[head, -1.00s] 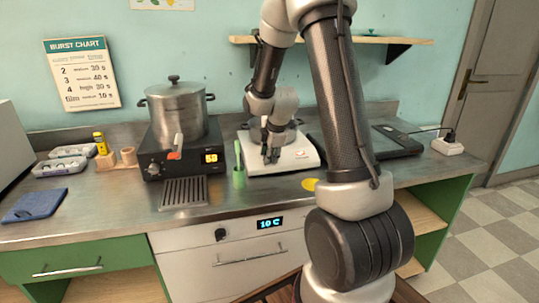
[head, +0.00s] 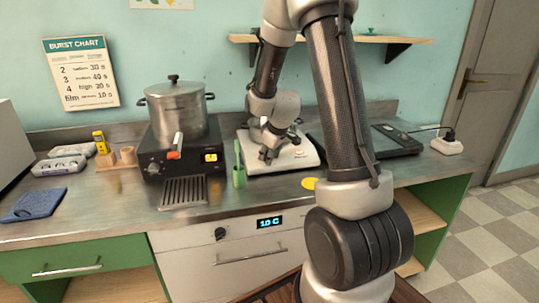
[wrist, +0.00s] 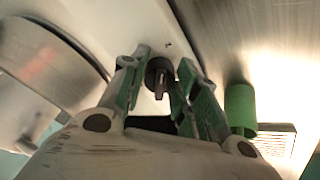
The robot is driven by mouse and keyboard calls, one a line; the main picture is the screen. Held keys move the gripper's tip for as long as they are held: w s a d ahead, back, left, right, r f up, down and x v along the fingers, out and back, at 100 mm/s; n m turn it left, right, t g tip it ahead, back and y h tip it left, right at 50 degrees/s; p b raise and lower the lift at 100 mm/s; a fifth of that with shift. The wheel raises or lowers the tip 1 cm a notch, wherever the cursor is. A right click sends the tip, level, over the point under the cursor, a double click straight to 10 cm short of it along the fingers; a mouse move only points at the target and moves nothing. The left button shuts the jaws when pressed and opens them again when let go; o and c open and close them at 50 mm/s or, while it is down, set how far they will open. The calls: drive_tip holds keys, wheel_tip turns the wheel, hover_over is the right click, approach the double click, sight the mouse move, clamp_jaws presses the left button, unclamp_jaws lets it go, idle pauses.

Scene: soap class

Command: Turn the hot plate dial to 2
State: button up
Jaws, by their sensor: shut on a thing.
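The white hot plate (head: 292,160) sits on the steel counter, right of the black cooker. Its dark round dial (wrist: 158,72), with a paler grip bar, shows in the wrist view against the white housing. My gripper (head: 268,158) reaches down to the front of the white unit. In the wrist view its green-padded fingers (wrist: 160,88) stand on either side of the dial and are shut on it.
A steel pot (head: 175,110) stands on the black cooker (head: 183,162), which has a lit display. A yellow disc (head: 309,183) lies at the front right. A dark flat device (head: 397,141) lies farther right.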

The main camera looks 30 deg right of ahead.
drive_tip(key=shift+m, duration=1)
drive_tip(key=o, duration=1)
drive_tip(key=shift+r, duration=0.1)
drive_tip(key=v, duration=1.1)
drive_tip(key=shift+s+r, duration=0.3)
drive_tip(key=shift+a, duration=0.1)
